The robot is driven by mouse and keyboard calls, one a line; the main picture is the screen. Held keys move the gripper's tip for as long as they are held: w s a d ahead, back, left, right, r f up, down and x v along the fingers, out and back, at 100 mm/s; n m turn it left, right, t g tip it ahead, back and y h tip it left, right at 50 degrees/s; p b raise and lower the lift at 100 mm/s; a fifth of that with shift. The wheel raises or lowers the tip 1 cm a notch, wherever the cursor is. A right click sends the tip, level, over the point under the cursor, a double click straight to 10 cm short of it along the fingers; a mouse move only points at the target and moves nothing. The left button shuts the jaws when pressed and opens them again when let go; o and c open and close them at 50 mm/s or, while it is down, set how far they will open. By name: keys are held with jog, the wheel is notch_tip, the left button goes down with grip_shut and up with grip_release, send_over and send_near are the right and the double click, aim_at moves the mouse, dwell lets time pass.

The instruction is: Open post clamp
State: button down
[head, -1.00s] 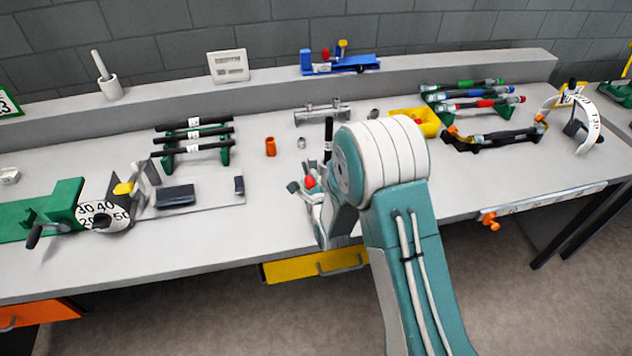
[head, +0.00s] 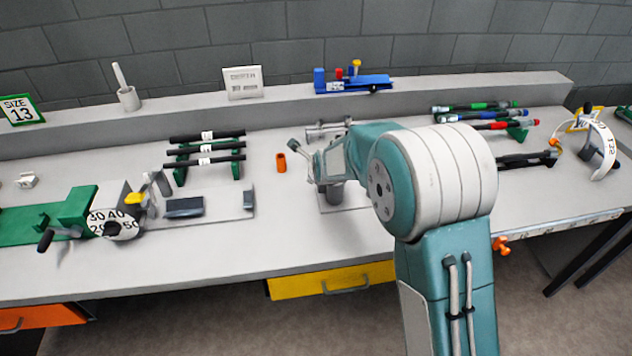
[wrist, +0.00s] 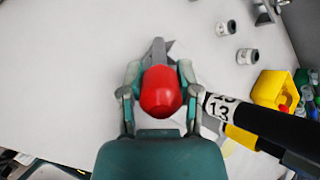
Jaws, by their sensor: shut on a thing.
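In the wrist view my gripper (wrist: 158,74) is shut on a red knob (wrist: 160,92), with one finger on each side of it. A grey lever-like piece (wrist: 157,50) shows just beyond the knob. A black bar (wrist: 275,125) with a white label reading 13 and a yellow band lies close to the right finger. In the head view my gripper (head: 318,164) is over the post clamp's spot on the bench; a grey base (head: 341,200) shows below it. My arm hides the knob and most of the clamp there.
A rack of black bars (head: 207,152) and an orange cylinder (head: 281,162) stand left of my gripper. A green crimper with a dial (head: 113,222) is further left. A blue fixture (head: 352,82) sits on the back ledge. Coloured-handled tools (head: 490,115) lie at right. The bench front is clear.

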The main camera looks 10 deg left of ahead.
jog(key=shift+w+a+r+g+h, duration=0.15)
jog(key=shift+w+r+g, duration=0.1)
jog(key=shift+w+g, duration=0.4)
jog(key=shift+w+a+r+g+h, duration=0.25)
jog(key=shift+w+g, duration=0.2)
jog(key=shift+g, duration=0.3)
jog(key=shift+w+a+r+g+h, duration=0.1)
jog(key=shift+w+r+g, duration=0.15)
jog(key=shift+w+g, duration=0.4)
jog(key=shift+r, duration=0.1)
jog(key=shift+c, duration=1.5)
grip_release()
jog(key=shift+g, duration=0.25)
jog(key=v, duration=1.1)
jog(key=shift+s+r, duration=0.2)
jog(key=shift+r, duration=0.15)
